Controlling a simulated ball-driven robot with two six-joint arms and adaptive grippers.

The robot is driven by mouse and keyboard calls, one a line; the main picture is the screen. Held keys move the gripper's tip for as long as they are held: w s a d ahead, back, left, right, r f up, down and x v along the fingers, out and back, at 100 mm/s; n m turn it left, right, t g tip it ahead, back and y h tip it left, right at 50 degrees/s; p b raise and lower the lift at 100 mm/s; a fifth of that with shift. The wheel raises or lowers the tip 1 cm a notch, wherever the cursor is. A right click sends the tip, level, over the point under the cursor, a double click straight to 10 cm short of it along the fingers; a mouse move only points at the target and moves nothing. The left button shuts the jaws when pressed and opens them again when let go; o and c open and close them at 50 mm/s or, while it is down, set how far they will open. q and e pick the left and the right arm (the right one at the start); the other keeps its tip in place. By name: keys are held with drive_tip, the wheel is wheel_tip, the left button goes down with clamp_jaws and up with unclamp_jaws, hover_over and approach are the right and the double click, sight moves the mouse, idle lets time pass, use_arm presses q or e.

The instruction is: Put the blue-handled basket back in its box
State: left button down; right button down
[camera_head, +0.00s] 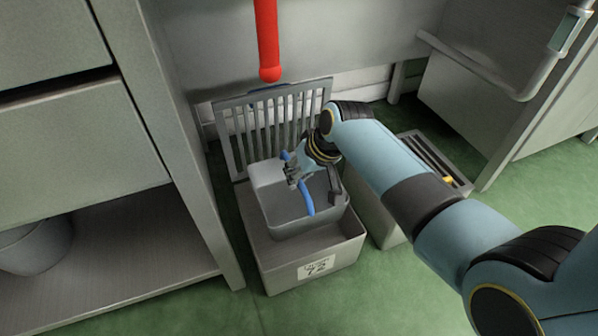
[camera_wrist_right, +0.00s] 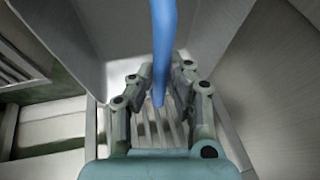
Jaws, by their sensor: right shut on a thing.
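The grey basket (camera_head: 288,221) has a blue handle (camera_head: 306,193). My right gripper (camera_head: 309,175) is shut on the handle from above; the handle also runs between its fingers in the right wrist view (camera_wrist_right: 163,45). The basket overlaps the opening of a grey box (camera_head: 288,266) on the floor, marked 72. Its rim stands above the box's rim. I cannot tell whether its bottom rests inside or hangs. A slatted grate (camera_head: 232,142) stands upright behind the box. My left gripper is not in view.
A red bar (camera_head: 267,45) hangs down above the grate. A second box with a slatted top (camera_head: 429,156) stands close on the right, partly hidden by my right arm. A grey shelf unit (camera_head: 110,240) with a bucket (camera_head: 36,246) is on the left. Green floor (camera_head: 330,310) is clear in front.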

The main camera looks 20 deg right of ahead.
sight(299, 206)
drive_tip(key=shift+f, duration=0.1)
